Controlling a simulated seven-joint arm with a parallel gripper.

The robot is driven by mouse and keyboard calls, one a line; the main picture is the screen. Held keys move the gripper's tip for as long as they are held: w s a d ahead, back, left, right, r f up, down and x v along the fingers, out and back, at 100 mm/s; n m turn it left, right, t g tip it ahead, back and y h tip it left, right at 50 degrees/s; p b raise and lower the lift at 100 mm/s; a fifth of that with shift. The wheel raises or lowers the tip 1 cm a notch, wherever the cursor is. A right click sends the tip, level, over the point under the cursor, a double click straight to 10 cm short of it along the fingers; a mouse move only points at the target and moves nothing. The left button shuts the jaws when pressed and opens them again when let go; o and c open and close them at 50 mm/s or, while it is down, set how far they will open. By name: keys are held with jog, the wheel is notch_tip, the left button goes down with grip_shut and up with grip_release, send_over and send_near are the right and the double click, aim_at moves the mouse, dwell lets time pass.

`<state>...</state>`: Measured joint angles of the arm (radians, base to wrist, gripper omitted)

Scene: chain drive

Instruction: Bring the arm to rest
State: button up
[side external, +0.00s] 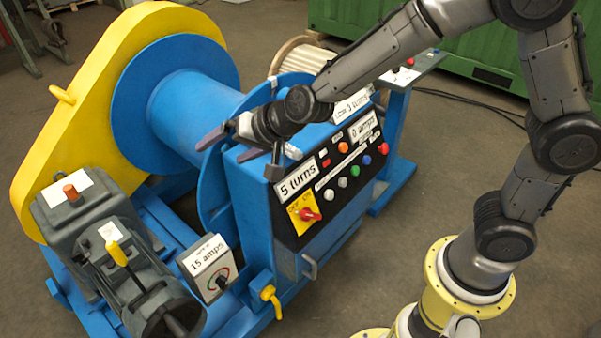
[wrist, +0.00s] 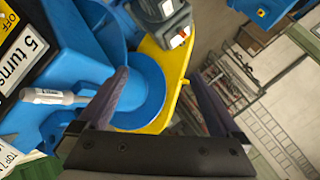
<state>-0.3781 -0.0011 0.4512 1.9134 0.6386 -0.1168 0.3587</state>
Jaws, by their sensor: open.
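My gripper (side external: 237,160) is above the top left edge of the blue control cabinet (side external: 255,215), in front of the blue drum (side external: 185,105). Its two dark fingers are spread apart with nothing between them. In the wrist view my gripper (wrist: 158,77) is also open and empty, with the blue drum flange and the yellow chain guard (wrist: 172,70) beyond the fingers. A small grey-white cylinder (wrist: 55,96) lies or sticks out beside the left finger. I cannot tell whether a finger touches the cabinet.
The cabinet's panel has a "5 turns" label (side external: 297,181), a red-handled switch (side external: 308,214) and several coloured buttons. A grey motor (side external: 140,280) and a "15 amps" box (side external: 208,263) stand at the lower left. A green container (side external: 470,50) is behind.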

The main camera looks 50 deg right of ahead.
jog(key=s+d+r+n+g, duration=0.1)
jog(key=s+d+r+n, duration=0.1)
jog(key=s+d+r, duration=0.3)
jog(key=s+d+r+n+g, duration=0.1)
jog(key=s+d+r+n, duration=0.15)
jog(key=s, duration=0.45)
jog(key=s+d+n+h, duration=0.1)
jog(key=s+d, duration=0.2)
jog(key=s, duration=0.3)
jog(key=s+d+f+n+g+h, duration=0.1)
jog(key=s+d, duration=0.2)
jog(key=s, duration=0.3)
jog(key=s+d+n+g, duration=0.1)
jog(key=s+d, duration=0.2)
jog(key=s, duration=0.3)
jog(key=shift+s+d+f+h, duration=0.2)
jog(key=shift+s+d+h, duration=0.1)
jog(key=shift+s+h, duration=0.1)
jog(key=shift+w, duration=0.1)
